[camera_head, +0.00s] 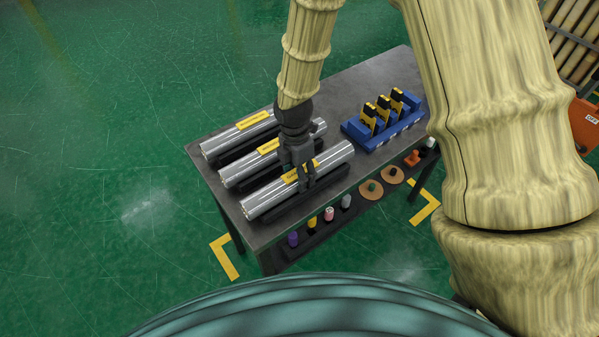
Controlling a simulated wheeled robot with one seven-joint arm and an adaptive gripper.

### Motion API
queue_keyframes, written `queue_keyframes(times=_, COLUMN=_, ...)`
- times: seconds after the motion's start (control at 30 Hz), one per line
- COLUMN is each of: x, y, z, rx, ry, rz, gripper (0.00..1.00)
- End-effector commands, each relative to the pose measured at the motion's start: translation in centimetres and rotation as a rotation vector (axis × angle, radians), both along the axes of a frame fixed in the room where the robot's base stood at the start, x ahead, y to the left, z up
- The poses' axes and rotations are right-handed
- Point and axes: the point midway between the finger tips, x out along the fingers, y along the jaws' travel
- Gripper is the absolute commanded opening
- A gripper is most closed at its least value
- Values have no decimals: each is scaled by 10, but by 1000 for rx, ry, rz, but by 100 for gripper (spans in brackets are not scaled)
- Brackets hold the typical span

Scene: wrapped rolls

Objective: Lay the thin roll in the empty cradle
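Three silver wrapped rolls with yellow labels lie side by side on the dark table (353,83): a back roll (222,144), a middle roll (237,172) and a front roll (263,198). Dark cradles show along their lower sides, including a front cradle (283,213). Their thicknesses look much alike, so I cannot tell which is the thin one. I see no clearly empty cradle. My gripper (306,183) points down over the front roll, with its fingers at that roll's label. Whether the fingers grip it or only stand around it is unclear.
A blue rack (361,137) with several black-and-yellow pieces stands at the right of the tabletop. A lower shelf holds small coloured items, including a purple one (293,239), and tan discs (371,189). An orange bin (585,125) stands far right. Green floor lies open at left.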

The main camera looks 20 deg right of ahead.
Motion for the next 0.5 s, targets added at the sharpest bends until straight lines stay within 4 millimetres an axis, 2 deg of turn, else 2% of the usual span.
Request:
queue_keyframes(times=0.27, x=0, y=0, z=-4, rx=0, ry=0, rz=0, gripper=9)
queue_keyframes(times=0.3, x=0, y=0, z=-3, rx=0, ry=0, rz=0, gripper=59)
queue_keyframes(times=0.4, x=0, y=0, z=-3, rx=0, ry=0, rz=0, gripper=77)
queue_keyframes(times=0.5, x=0, y=0, z=-4, rx=0, ry=0, rz=0, gripper=77)
